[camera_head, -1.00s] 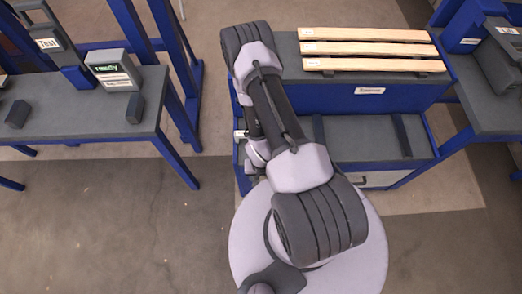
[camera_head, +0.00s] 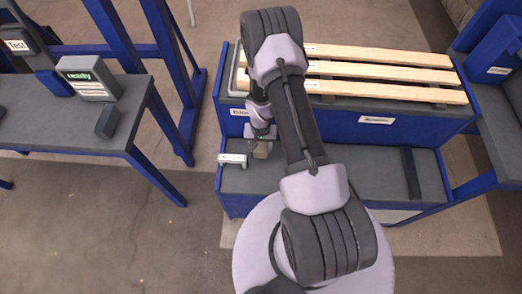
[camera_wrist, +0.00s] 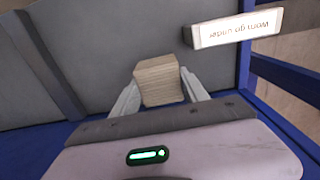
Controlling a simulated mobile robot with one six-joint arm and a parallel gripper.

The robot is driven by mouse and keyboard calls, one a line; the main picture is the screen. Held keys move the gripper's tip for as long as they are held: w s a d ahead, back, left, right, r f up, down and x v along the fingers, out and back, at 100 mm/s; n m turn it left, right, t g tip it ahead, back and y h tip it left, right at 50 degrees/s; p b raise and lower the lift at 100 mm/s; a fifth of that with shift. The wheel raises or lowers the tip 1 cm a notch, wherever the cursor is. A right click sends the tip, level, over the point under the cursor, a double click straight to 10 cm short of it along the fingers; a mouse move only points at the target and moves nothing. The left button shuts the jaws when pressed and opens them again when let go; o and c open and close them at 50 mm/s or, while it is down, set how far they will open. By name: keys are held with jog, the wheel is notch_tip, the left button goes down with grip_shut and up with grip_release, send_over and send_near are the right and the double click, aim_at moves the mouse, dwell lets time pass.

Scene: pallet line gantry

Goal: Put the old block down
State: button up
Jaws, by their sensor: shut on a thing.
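The old block is a small pale wooden block (camera_wrist: 160,82) with a layered grain, seen in the wrist view. My gripper (camera_wrist: 161,92) is shut on it, one pale finger on each side. In the head view my gripper (camera_head: 262,138) points down over the left part of the grey lower shelf (camera_head: 350,175), and the block (camera_head: 262,150) shows small beneath it. I cannot tell whether the block touches the shelf. A white label reading "Worn go under" (camera_wrist: 238,28) is close by in the wrist view; it also shows in the head view (camera_head: 232,160).
Several long wooden slats (camera_head: 390,73) lie on the blue bench's upper top. A dark divider bar (camera_head: 411,172) crosses the lower shelf at right; the shelf between is clear. A grey table (camera_head: 65,115) with a "ready" display box (camera_head: 90,77) stands at left.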

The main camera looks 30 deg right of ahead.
aim_at(261, 149)
jog(key=f, duration=0.1)
jog(key=f+b, duration=0.2)
jog(key=f, duration=0.1)
jog(key=shift+w+d, duration=0.25)
jog(key=shift+w, duration=0.1)
jog(key=shift+r, duration=0.25)
jog(key=shift+f, duration=0.1)
jog(key=o, duration=1.5)
jog(key=shift+o, duration=0.2)
